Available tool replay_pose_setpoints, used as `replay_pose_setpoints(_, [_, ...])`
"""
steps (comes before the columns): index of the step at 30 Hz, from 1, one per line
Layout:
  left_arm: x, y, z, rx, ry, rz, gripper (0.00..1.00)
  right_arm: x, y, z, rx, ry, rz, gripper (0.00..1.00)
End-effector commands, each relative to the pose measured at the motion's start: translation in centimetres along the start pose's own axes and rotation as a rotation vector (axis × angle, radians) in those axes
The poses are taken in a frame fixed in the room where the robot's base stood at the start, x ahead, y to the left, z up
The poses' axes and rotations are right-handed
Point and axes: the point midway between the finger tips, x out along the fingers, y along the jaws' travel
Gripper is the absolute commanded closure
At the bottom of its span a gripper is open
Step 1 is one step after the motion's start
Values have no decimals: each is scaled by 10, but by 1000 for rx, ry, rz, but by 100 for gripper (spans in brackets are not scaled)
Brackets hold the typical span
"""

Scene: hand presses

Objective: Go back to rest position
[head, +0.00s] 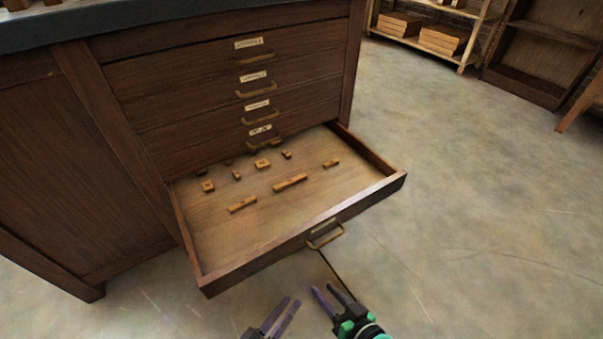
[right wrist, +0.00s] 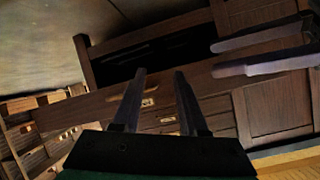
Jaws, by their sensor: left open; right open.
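My left gripper (head: 291,300) is at the bottom middle of the head view, open and empty. My right gripper (head: 322,287) is just to its right, also open and empty, and its fingers show in the right wrist view (right wrist: 158,74). The left gripper's fingers appear at the right of that view (right wrist: 262,55). Both grippers are in front of a pulled-out wooden drawer (head: 220,273), below its brass handle (head: 325,238) in the picture. Neither gripper holds the handle.
The drawer holds several small wooden blocks (head: 290,183). It juts from a dark wooden cabinet (head: 75,160) with several shut drawers above. Shelves with stacked wooden boxes (head: 442,40) stand at the back right. The floor (head: 480,220) right of the drawer is clear.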

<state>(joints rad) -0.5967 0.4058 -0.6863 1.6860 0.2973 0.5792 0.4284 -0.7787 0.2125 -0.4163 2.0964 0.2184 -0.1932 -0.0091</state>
Motion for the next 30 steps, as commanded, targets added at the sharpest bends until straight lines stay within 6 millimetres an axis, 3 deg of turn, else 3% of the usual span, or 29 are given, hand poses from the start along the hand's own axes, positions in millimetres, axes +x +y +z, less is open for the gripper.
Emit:
replay_pose_setpoints(6, [16, -1, -12, 143, -93, -110, 58, 0, 0, 0, 0, 0, 0, 57])
replay_pose_setpoints(14, [13, -13, -33, 328, -253, -242, 58, 0, 0, 0, 0, 0, 0, 57])
replay_pose_setpoints(17, [4, -15, -44, 380, -324, -287, 58, -6, 0, -5, -7, -22, 12, 57])
replay_pose_setpoints(23, [-16, -32, -41, 410, -436, -366, 58, -19, 19, 9, -44, -143, 78, 57])
replay_pose_setpoints(30, [-61, -52, -45, 435, -605, -491, 58, -55, 48, 26, -82, -325, 175, 57])
